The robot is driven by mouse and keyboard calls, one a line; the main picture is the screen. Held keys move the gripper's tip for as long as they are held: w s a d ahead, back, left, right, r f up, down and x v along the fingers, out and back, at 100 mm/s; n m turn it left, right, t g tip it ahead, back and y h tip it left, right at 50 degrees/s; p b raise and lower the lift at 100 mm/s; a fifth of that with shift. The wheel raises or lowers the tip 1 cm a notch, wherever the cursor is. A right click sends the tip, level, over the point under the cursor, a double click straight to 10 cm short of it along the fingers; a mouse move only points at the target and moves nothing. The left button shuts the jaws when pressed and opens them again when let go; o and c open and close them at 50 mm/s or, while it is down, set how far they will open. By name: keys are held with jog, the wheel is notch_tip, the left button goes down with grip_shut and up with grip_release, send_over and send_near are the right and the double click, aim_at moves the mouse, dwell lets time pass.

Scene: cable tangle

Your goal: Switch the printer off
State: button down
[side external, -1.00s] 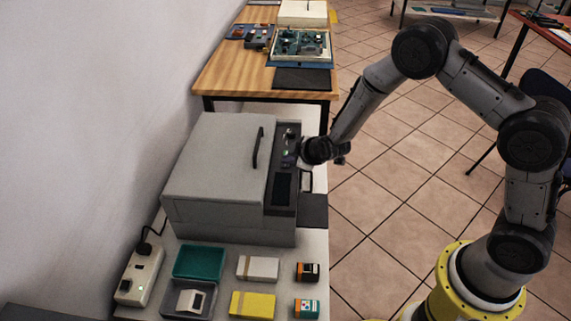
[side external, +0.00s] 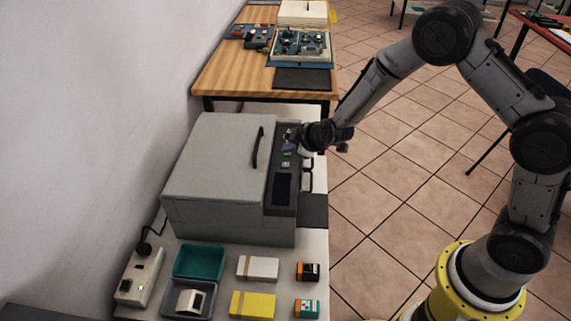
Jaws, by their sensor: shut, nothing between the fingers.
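The printer (side external: 222,165) is a large grey box with a closed lid and a dark handle. It stands on a white table against the wall. Its dark control panel (side external: 283,187) runs along its right side, with small light buttons and a dark screen. My gripper (side external: 296,138) is at the upper end of this panel, shut and empty. It hides part of the panel's top, including the knob-like control there. I cannot tell whether the fingertips touch the panel.
A teal tray (side external: 199,262), a grey tray and several small boxes lie in front of the printer. A wooden table (side external: 232,75) with electronics stands behind.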

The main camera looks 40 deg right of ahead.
jog(key=shift+r, duration=1)
notch_tip(320, 180, up, 10)
jog(key=t, duration=0.2)
send_over(289, 162)
notch_tip(289, 162, up, 6)
jog(key=s, duration=0.2)
jog(key=s+r+m+t, duration=0.1)
jog(key=s+r, duration=0.8)
jog(key=r, duration=0.2)
jog(key=s+m+g+y, duration=0.1)
jog(key=s+m, duration=0.2)
jog(key=s, duration=1.1)
jog(key=s+d+f+m+g, duration=0.1)
jog(key=s+f+m+g, duration=0.3)
jog(key=s, duration=0.9)
notch_tip(289, 162, down, 4)
jog(key=shift+s+d+r+g+h, duration=0.2)
jog(key=shift+s+d+g+h, duration=0.15)
jog(key=shift+g, duration=0.45)
jog(key=shift+w, duration=0.15)
